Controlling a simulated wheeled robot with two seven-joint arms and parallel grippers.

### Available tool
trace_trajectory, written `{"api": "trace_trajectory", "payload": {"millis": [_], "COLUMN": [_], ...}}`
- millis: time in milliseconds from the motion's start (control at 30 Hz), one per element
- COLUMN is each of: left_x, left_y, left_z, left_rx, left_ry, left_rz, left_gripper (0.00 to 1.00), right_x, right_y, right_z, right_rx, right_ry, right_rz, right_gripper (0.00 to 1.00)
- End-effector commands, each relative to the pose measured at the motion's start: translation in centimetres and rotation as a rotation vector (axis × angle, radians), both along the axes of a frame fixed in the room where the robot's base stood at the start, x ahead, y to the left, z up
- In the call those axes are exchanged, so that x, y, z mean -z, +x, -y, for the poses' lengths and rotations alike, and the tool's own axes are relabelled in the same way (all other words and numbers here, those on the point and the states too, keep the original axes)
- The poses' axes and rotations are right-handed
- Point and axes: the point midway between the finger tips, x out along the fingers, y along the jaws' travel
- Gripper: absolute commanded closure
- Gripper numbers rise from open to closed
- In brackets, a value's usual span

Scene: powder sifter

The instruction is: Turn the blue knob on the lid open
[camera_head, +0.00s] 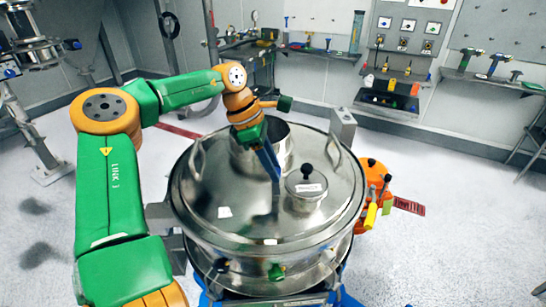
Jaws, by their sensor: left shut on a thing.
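The powder sifter's round metal lid (235,205) fills the middle of the head view. A narrow upright blue piece, which looks like the blue knob (271,164), stands on the lid between the open metal cylinder and a small capped hatch. My left gripper (266,148) reaches down over the lid from the upper left and is shut on the top of this blue knob. The fingertips are small here, and part of the knob is hidden by the gripper. My right gripper is not in view.
A small hatch with a black knob (306,172) sits on the lid right of the gripper. A metal cylinder (275,136) rises behind the gripper. An orange tool holder (376,178) stands at the right. Open floor lies farther right.

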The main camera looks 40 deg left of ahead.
Motion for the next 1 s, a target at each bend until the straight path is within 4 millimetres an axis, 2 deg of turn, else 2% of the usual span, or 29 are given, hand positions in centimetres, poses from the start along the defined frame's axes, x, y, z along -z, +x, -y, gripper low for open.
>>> {"api": "trace_trajectory", "payload": {"millis": [67,100,200,533,633,800,1000], "left_x": [0.0,0.0,0.0,-0.3,-1.9,-5.4,-6.6], "left_y": [0.0,0.0,0.0,-0.1,-0.4,-1.3,-1.7], "left_z": [0.0,0.0,0.0,-0.2,-0.7,-1.8,-2.1], "left_rx": [0.001,0.001,0.001,-0.001,-0.003,-0.002,0.001], "left_ry": [0.001,0.001,0.001,0.001,0.002,0.002,-0.001], "left_rz": [0.0,0.0,0.0,0.001,0.007,0.003,0.001], "left_gripper": [1.0,0.64,0.37,0.37,0.37,0.37,0.37], "right_x": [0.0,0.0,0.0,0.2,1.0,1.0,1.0], "right_y": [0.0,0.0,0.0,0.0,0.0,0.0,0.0], "right_z": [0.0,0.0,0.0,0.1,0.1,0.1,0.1], "right_rx": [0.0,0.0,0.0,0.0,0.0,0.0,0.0], "right_ry": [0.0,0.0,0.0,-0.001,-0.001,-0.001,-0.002], "right_rz": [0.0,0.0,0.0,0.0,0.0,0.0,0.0], "right_gripper": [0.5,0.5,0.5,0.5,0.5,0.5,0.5]}}
